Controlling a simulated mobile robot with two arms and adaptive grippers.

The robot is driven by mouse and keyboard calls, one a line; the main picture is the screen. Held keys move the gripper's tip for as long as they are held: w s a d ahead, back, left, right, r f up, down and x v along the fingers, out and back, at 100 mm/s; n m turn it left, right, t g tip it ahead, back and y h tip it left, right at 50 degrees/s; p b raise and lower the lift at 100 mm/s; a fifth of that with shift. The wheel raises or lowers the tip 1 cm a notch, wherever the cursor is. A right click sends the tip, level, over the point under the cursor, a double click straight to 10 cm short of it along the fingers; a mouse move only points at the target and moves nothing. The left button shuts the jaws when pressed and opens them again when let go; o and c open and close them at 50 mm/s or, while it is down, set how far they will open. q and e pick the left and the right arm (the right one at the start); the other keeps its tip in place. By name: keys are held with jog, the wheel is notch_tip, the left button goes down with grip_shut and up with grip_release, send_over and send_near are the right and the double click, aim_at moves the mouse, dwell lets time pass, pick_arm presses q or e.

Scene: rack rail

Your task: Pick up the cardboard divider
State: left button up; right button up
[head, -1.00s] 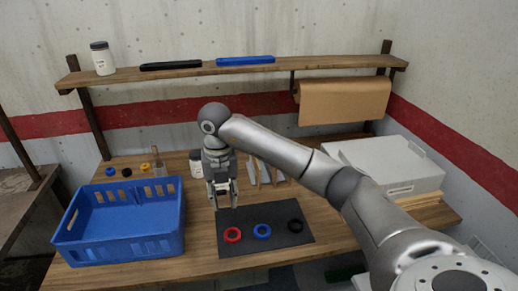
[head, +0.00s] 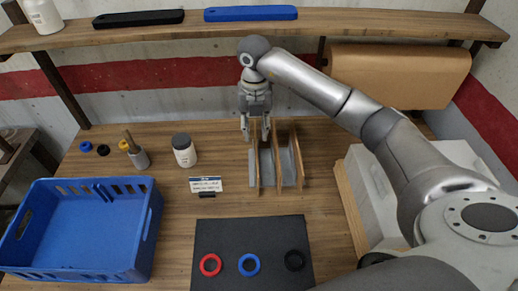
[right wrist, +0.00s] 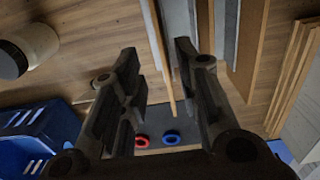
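Thin brown cardboard dividers stand upright in a grey rack (head: 289,168) at the back middle of the table. The leftmost divider (head: 256,172) is directly below my right gripper (head: 256,133). In the right wrist view my right gripper (right wrist: 160,78) is open, its two dark fingers apart. The edge of a divider (right wrist: 156,45) shows in the gap between them, closer to the right-hand finger; I see no grip on it. Whether it touches that finger I cannot tell. My left gripper is not in view.
A blue crate (head: 146,258) stands at left, a white jar (head: 184,155) and small label sign (head: 206,185) left of the rack. A dark mat (head: 225,232) with red, blue and black rings lies in front. White boxes (head: 378,195) stand at right; a shelf (head: 350,26) hangs above.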

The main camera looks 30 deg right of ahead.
jog(key=shift+s+a+f, duration=0.1)
jog(key=shift+s+f, duration=0.05)
jog(key=shift+f, duration=0.45)
jog(key=shift+f+p, duration=0.3)
jog(key=shift+f, duration=0.4)
jog(key=f+p, duration=0.2)
jog(key=f, duration=0.2)
jog(key=shift+s, duration=0.2)
jog(key=shift+f+p, duration=0.3)
jog(key=shift+f, duration=0.1)
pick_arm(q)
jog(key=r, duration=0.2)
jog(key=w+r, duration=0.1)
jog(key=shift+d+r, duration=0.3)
pick_arm(e)
jog(key=shift+f, duration=0.3)
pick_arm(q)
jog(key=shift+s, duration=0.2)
pick_arm(e)
grip_shut()
